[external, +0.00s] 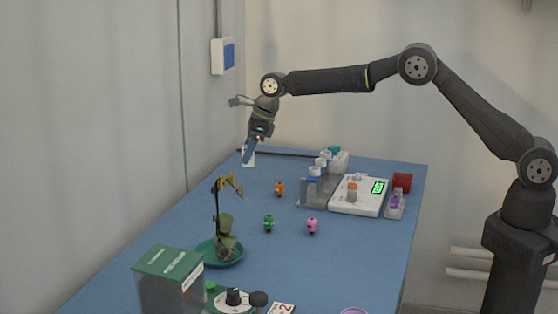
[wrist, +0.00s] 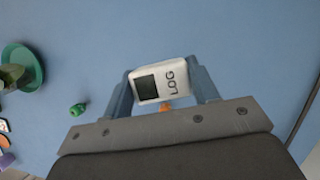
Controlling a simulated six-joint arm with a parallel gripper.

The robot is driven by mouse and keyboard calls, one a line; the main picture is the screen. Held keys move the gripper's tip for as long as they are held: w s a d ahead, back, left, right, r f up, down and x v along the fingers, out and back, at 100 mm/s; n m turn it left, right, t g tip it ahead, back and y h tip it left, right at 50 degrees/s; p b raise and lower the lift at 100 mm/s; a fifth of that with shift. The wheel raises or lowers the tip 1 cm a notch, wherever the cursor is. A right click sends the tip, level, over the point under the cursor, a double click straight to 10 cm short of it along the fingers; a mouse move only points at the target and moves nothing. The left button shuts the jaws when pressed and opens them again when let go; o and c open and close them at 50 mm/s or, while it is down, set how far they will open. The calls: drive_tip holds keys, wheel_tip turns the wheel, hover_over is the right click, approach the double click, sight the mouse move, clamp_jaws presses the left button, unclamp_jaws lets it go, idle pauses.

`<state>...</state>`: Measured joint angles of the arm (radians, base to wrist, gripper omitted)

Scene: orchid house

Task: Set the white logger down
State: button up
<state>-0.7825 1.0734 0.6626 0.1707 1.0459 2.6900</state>
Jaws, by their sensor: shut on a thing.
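The white logger (wrist: 170,82) is a small white box with a dark screen and the letters LOG. My gripper (wrist: 162,84) is shut on it, with a blue-grey finger on each side in the wrist view. In the external view my gripper (external: 249,150) points down near the far left corner of the blue table (external: 160,240), and the logger (external: 248,158) shows as a white patch at the fingertips. I cannot tell whether the logger touches the table.
A potted orchid (external: 226,225) stands in a green saucer (external: 208,255) at front left. Small orange (external: 279,188), green (external: 268,223) and pink (external: 312,225) figures stand mid-table. A tube rack (external: 312,190) and a white scale (external: 358,207) are at right. A dark rod (external: 290,154) lies along the back edge.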

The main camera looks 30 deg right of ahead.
drive_tip(key=s+a+f, duration=0.1)
drive_tip(key=a+f, duration=0.1)
drive_tip(key=a, duration=0.1)
drive_tip(key=s+a+f, duration=0.1)
drive_tip(key=a+f, duration=0.1)
drive_tip(key=a, duration=0.1)
drive_tip(key=s+a+f, duration=0.1)
drive_tip(key=a, duration=0.2)
drive_tip(key=shift+s+f, duration=0.15)
drive_tip(key=shift+f, duration=2.2)
drive_tip(key=shift+f, duration=0.1)
drive_tip(key=o, duration=1)
drive_tip(key=shift+d+r, duration=0.15)
drive_tip(key=shift+r, duration=0.3)
drive_tip(key=v, duration=1.1)
drive_tip(key=shift+d+r, duration=0.1)
drive_tip(key=shift+r, duration=0.05)
